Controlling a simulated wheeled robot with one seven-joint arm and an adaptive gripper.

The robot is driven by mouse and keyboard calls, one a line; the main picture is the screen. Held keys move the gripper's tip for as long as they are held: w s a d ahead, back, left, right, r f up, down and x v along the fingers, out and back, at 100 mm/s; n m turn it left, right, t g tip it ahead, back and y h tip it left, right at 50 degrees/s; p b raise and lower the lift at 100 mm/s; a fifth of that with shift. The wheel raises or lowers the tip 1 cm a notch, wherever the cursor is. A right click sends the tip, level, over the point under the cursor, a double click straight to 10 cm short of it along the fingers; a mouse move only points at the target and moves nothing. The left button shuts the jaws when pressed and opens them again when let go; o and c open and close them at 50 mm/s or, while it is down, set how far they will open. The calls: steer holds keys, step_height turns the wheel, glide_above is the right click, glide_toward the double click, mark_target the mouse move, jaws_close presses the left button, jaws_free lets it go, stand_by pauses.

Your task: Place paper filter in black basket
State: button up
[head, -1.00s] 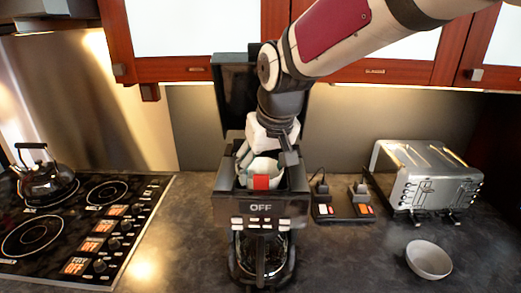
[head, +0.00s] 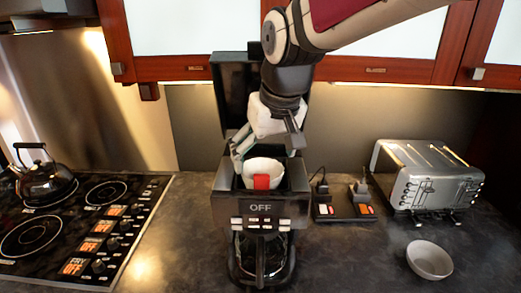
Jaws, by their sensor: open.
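The white paper filter (head: 263,170), with a red tab on its front, sits upright in the open top of the black coffee maker (head: 228,212), where the black basket is. Most of the basket is hidden by the filter and the machine's rim. My gripper (head: 266,158) is open just above the filter, with one finger on its left and one on its right. I cannot tell whether a finger touches the filter. The coffee maker's lid (head: 230,95) stands up behind, partly hidden by my arm.
A glass carafe (head: 262,258) is inside the machine below. A stovetop with a kettle (head: 46,182) is at the left. Switches with plugs (head: 343,205), a steel toaster (head: 420,180) and a white bowl (head: 429,260) are at the right. Cabinets hang above.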

steer(key=v, duration=0.8)
steer(key=s+d+f+m, duration=0.2)
steer(key=s+d+f, duration=0.2)
steer(key=s+d, duration=0.4)
steer(key=s+d+f+m+t+h, duration=0.1)
steer(key=s+d+f, duration=0.3)
steer(key=s+d, duration=0.4)
steer(key=shift+s+d+f+m+h+b, duration=0.2)
steer(key=shift+s+f+m+h+b, duration=0.15)
steer(key=shift+s+m, duration=0.25)
